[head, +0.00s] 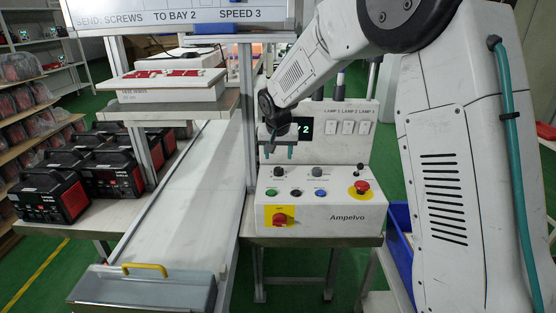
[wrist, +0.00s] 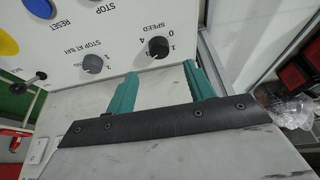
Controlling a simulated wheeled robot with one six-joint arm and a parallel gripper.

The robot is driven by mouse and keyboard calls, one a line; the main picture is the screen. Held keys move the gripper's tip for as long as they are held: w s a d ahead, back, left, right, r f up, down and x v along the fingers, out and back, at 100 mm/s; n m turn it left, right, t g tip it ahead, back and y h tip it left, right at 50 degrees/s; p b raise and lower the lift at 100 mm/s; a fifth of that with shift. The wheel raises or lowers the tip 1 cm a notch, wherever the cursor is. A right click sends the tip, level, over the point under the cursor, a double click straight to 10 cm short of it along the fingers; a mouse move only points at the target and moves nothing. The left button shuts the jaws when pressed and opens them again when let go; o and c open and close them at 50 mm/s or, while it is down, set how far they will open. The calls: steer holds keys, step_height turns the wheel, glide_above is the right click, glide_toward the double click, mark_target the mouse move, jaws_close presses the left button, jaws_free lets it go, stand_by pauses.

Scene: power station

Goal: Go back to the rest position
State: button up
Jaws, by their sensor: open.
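My gripper (head: 279,153) hangs above the back left part of the white Ampelvo control box (head: 345,217) in the head view. Its two teal fingers point down, apart, with nothing between them. In the wrist view the gripper (wrist: 160,78) is open and empty near the box's edge. The speed knob (wrist: 158,46) shows just beyond the fingertips, with the stop-at-bay knob (wrist: 93,63) to its left. The fingers touch neither knob as far as I can see. My arm reaches in from the right and partly hides the display (head: 304,128).
A conveyor (head: 180,195) runs left of the box, with a clear cover (head: 145,290) at its near end. A metal post (head: 246,110) stands close left of my gripper. A sign (head: 170,17) hangs above. Black-and-red units (head: 48,196) stand at left. A red emergency button (head: 362,187) is on the box.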

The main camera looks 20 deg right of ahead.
steer(key=shift+r, duration=0.15)
steer(key=shift+n+g, duration=0.6)
steer(key=shift+g, duration=0.2)
steer(key=s, duration=0.1)
steer(key=s+f, duration=0.1)
steer(key=s, duration=0.1)
steer(key=s+f, duration=0.1)
steer(key=shift+s+d+f, duration=0.15)
steer(key=shift+d, duration=0.05)
steer(key=s, duration=0.3)
steer(key=shift+s+d+r+n+g, duration=0.2)
steer(key=shift+s+r+n+g, duration=0.1)
steer(key=shift+g, duration=0.1)
steer(key=s+d+r, duration=0.1)
steer(key=s+r, duration=0.2)
steer(key=s, duration=0.9)
steer(key=s+r+n+y, duration=0.1)
steer(key=s+r, duration=0.3)
steer(key=s, duration=0.9)
steer(key=s+d+r, duration=0.1)
steer(key=s+r, duration=0.2)
steer(key=s, duration=1)
steer(key=shift+s+d+r+n, duration=0.15)
steer(key=shift+d+r+n, duration=0.2)
steer(key=shift+r+n, duration=0.05)
